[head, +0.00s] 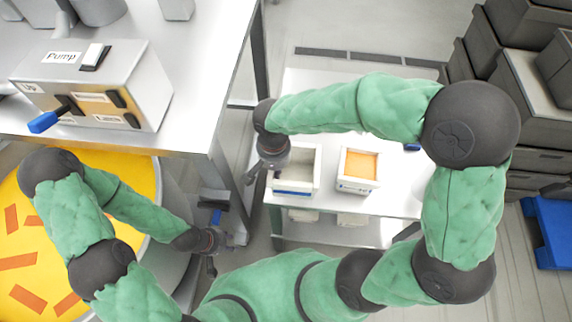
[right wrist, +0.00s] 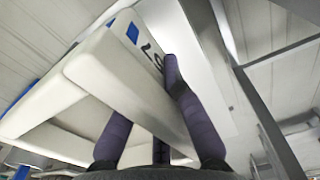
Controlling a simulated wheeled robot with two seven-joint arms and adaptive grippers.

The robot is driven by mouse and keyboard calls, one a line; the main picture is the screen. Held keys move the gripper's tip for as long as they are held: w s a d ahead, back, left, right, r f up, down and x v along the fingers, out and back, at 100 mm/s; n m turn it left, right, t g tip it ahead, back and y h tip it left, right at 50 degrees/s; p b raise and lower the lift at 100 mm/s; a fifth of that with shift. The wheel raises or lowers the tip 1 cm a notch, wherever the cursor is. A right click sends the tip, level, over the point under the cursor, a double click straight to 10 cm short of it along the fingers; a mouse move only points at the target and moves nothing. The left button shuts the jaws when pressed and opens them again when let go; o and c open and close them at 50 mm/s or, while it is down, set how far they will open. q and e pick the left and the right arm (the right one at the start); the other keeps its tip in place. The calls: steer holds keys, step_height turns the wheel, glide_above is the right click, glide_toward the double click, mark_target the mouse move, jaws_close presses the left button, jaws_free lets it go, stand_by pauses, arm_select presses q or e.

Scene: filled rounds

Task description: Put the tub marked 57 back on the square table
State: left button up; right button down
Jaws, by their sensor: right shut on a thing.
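A white tub (head: 296,172) with a blue mark along its front wall is at the left end of a white table (head: 330,205) in the head view. My right gripper (head: 264,172) is shut on the tub's left wall. In the right wrist view, the fingers pinch the wall of the white tub (right wrist: 85,75), with black digits partly hidden by one finger; they look like 57. I cannot tell whether the tub touches the tabletop. My left gripper (head: 212,248) hangs low beside the yellow round vat, apart from the tub; its jaws are too unclear to judge.
A tub with orange filling (head: 359,165) stands just right of the held tub. A metal bench (head: 195,75) with a pump box (head: 105,90) stands left. The yellow vat (head: 50,190) is at lower left. Dark crates (head: 500,90) are stacked at right, near a blue pallet (head: 552,230).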

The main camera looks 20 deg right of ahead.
steer(key=w+d+f, duration=0.2)
steer(key=w, duration=0.1)
steer(key=shift+w+d+b, duration=0.1)
steer(key=shift+b, duration=0.3)
steer(key=w+f, duration=0.1)
steer(key=w+d+f+b, duration=0.1)
steer(key=f, duration=0.1)
steer(key=w+d+f, duration=0.1)
steer(key=f, duration=0.1)
steer(key=shift+w+b, duration=0.25)
steer(key=shift+b, duration=0.05)
steer(key=shift+w+d+f+b, duration=0.1)
steer(key=shift+f+b, duration=0.3)
steer(key=shift+f, duration=0.5)
steer(key=shift+w+d+f+b, duration=0.1)
steer(key=shift+f+b, duration=0.3)
steer(key=shift+f, duration=0.45)
steer(key=shift+f, duration=0.15)
steer(key=c, duration=1.7)
jaws_free()
steer(key=o, duration=0.3)
steer(key=shift+o, duration=0.2)
